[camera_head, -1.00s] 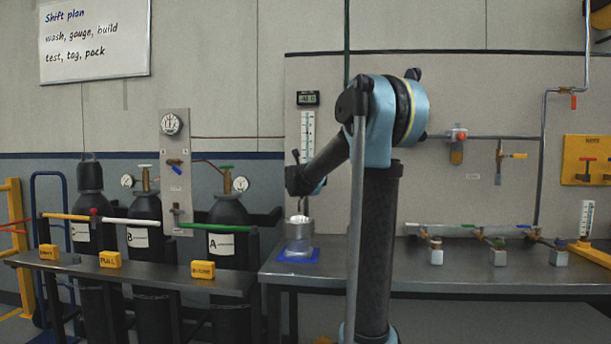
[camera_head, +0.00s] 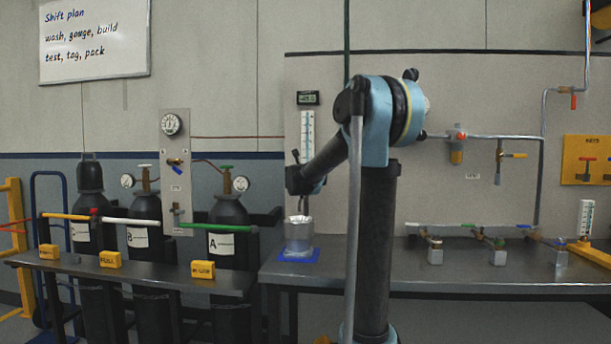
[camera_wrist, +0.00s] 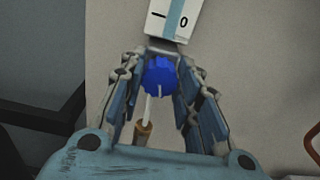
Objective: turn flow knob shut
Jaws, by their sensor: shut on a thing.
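The flow knob (camera_wrist: 160,77) is blue and ridged, with a pale mark on its lower side, in the wrist view. It sits just under the zero end of a white and blue flow scale (camera_wrist: 175,18). My gripper (camera_wrist: 161,75) is shut on the knob, with a finger on its left and right sides. In the head view the flow tube (camera_head: 308,130) stands upright on the wall panel. My arm's end is in front of the lower tube there and hides the knob.
A clear and metal vessel (camera_head: 299,236) stands on a blue mat (camera_head: 283,256) below my arm's end. Gas cylinders (camera_head: 228,210) stand to the left. Several valves line the bench (camera_head: 455,272) at right. A brass-coloured fitting (camera_wrist: 143,132) shows below the knob.

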